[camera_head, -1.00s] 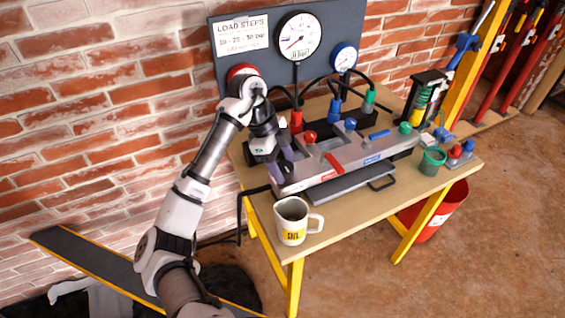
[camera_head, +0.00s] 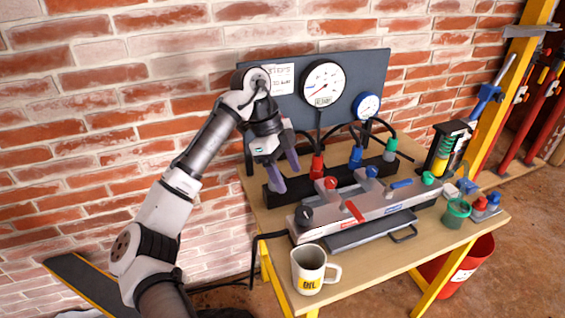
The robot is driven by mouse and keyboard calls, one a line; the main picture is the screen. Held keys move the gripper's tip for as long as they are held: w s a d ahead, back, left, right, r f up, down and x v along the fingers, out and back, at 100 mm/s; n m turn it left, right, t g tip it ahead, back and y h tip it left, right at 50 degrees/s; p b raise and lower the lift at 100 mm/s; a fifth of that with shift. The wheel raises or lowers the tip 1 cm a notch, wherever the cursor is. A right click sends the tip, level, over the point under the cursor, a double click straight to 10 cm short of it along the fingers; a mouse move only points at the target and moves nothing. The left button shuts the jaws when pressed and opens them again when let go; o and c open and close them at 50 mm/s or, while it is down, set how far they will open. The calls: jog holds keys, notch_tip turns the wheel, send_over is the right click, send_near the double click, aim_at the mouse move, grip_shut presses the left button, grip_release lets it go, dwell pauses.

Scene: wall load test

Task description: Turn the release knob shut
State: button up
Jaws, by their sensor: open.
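A grey pump unit (camera_head: 345,226) lies along the workbench, with a red lever (camera_head: 355,211) and a blue lever (camera_head: 400,184) on top. A small black knob (camera_head: 305,214) at its left end looks like the release knob; whether it is shut cannot be told. Red (camera_head: 331,183), blue (camera_head: 371,171) and green (camera_head: 428,178) round caps stand along the unit. My gripper (camera_head: 286,174) is open and empty, its purple-grey fingers pointing down, above and left of the black knob and apart from it.
A white mug (camera_head: 309,270) stands at the bench's front left. A green cup (camera_head: 456,213) stands at the right. Behind the unit are hoses, a dark block (camera_head: 284,196) and a gauge board (camera_head: 290,108). A red bucket (camera_head: 470,258) is on the floor.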

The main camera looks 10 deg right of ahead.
jog(key=shift+v, duration=1.3)
